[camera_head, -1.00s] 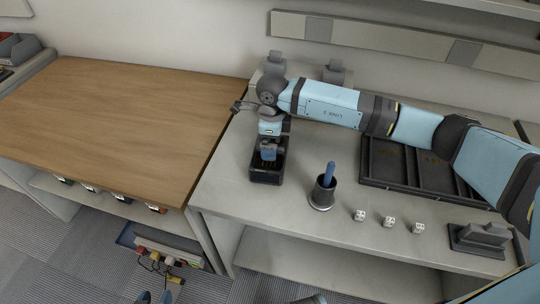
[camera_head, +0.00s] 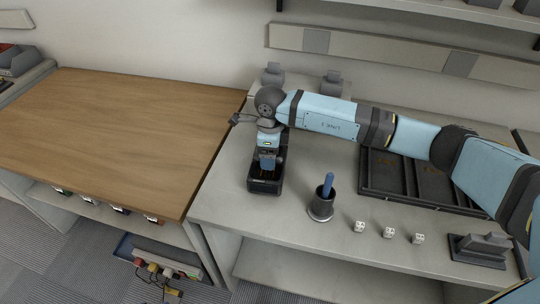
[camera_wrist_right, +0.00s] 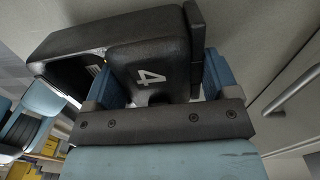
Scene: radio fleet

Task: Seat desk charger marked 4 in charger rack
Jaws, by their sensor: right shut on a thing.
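The desk charger (camera_head: 264,186) is a black box near the left end of the grey bench, below my right gripper (camera_head: 268,163). In the right wrist view its dark panel (camera_wrist_right: 150,58) carries a white 4 and sits between the blue fingers of my right gripper (camera_wrist_right: 160,85), which is shut on it. I cannot tell whether the charger touches the bench. A black compartmented tray (camera_head: 378,187), perhaps the charger rack, lies on the bench to the right, partly hidden behind my right arm. My left gripper is out of view.
A dark cup (camera_head: 320,206) with a blue-handled item stands right of the charger. Several white cubes (camera_head: 388,232) lie near the bench's front edge, with a dark grey block (camera_head: 482,247) farther right. A wooden table (camera_head: 120,130) adjoins the bench at left.

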